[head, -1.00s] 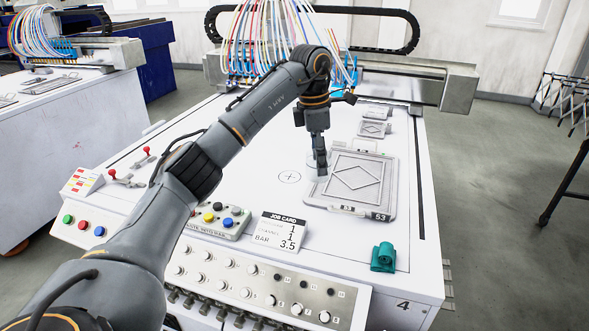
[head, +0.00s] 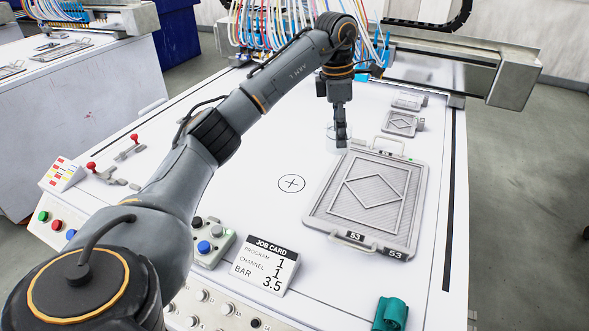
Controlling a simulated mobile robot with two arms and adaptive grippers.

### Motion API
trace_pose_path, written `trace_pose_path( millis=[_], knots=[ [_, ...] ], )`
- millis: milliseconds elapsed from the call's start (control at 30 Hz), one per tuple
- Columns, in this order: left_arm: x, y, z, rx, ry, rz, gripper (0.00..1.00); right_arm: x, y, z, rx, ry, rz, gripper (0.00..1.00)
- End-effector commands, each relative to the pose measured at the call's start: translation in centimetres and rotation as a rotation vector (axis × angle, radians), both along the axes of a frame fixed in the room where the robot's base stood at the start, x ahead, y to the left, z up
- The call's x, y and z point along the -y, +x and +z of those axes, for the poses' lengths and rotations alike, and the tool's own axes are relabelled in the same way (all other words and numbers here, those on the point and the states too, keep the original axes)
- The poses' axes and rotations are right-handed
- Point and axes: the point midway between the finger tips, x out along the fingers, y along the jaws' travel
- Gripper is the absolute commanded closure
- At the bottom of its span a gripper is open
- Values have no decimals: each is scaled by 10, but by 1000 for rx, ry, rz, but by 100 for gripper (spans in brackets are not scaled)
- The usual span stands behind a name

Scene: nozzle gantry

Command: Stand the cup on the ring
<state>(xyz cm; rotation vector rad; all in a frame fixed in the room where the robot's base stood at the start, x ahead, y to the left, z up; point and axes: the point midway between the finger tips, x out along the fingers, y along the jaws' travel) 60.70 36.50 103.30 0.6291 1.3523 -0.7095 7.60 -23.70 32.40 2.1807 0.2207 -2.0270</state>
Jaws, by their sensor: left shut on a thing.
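My left gripper (head: 341,143) is shut on a small pale, see-through cup (head: 332,141), which is hard to make out against the white table. The fingers point down and cover part of the cup's right side. It looks upright; whether its base touches the table I cannot tell. The ring (head: 291,184), a thin black circle with a cross in it, is printed on the white table top. It is bare, nearer to me and left of the cup. My right gripper is not in view.
A grey framed plate (head: 373,190) marked 53 lies close to the right of the cup. A job card (head: 264,265), a button box (head: 206,243) and a teal object (head: 390,314) stand nearer. The gantry (head: 435,70) spans the back. The table around the ring is clear.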

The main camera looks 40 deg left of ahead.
Motion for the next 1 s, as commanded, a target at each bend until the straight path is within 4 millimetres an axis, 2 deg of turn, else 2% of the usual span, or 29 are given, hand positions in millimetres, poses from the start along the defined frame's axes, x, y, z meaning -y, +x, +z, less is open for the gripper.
trace_pose_path(
  millis=[33,200,400,733,900,1000],
  knots=[
    [-13,-10,-7,-4,2,5,65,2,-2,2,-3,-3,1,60],
    [-46,-37,-25,-5,3,6,65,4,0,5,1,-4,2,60],
    [-70,-58,-62,-6,2,4,65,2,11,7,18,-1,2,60],
    [-87,-72,-90,-4,1,1,65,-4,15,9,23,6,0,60],
    [-85,-71,-112,-2,-1,0,65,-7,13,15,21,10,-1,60],
    [-86,-71,-116,0,0,0,65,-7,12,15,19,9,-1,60]
  ],
)
